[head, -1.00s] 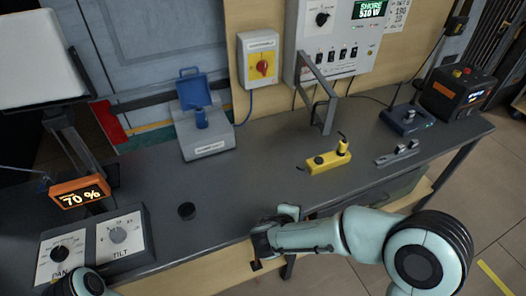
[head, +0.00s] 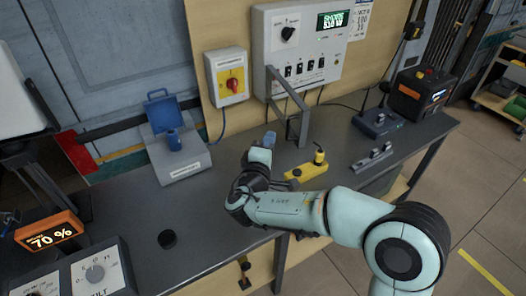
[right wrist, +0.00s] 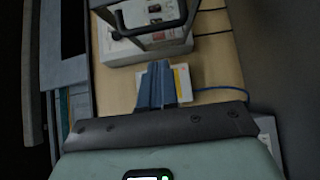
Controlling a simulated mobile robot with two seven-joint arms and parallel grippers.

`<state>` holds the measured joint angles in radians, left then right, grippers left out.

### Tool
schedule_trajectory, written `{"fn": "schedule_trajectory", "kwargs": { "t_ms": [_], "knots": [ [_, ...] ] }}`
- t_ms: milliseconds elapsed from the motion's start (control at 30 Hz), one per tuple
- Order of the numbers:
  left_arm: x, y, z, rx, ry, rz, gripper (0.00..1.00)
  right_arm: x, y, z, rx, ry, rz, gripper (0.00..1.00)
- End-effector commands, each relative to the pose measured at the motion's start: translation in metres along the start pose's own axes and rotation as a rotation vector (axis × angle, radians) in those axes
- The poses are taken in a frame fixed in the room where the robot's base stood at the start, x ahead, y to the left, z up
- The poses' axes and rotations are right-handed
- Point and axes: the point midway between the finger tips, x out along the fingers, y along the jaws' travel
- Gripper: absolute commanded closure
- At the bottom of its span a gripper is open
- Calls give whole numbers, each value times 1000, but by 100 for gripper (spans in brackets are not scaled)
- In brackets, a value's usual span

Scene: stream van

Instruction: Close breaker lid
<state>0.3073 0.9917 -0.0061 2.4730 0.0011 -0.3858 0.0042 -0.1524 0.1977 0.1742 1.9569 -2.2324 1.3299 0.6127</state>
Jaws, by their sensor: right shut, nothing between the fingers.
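The breaker panel (head: 305,45) is a light grey box on the wall with a row of dark breaker switches (head: 305,67). Its lid (head: 304,115) is a grey open frame that stands out from the panel's front and hangs over the bench. My right gripper (head: 269,138) is shut and empty, low and just left of the lid's outer end. In the right wrist view, the shut blue fingers (right wrist: 157,68) point towards the panel (right wrist: 112,48), and the lid frame (right wrist: 152,36) crosses above them. I cannot tell whether they touch. My left gripper is out of view.
A yellow device (head: 308,171) sits on the bench (head: 215,205) close to my right forearm. A grey box with an open blue lid (head: 178,155) stands left, below a red-yellow rotary switch (head: 232,84).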

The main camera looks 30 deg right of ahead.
Motion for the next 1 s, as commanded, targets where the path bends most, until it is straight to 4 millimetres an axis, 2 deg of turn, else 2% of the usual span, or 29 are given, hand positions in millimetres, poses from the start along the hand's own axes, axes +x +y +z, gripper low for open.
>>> {"fn": "schedule_trajectory", "kwargs": {
  "t_ms": [33, 100, 267, 1000],
  "knots": [
    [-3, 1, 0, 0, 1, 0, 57, 6, 2, 10, -2, -6, 0, 100],
    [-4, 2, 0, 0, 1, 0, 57, 13, 1, 16, -1, -6, 0, 100],
    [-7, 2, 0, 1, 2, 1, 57, 21, 0, 25, -1, -4, 0, 100],
    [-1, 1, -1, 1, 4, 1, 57, 20, -1, 31, -1, -2, -1, 100]
  ]
}}
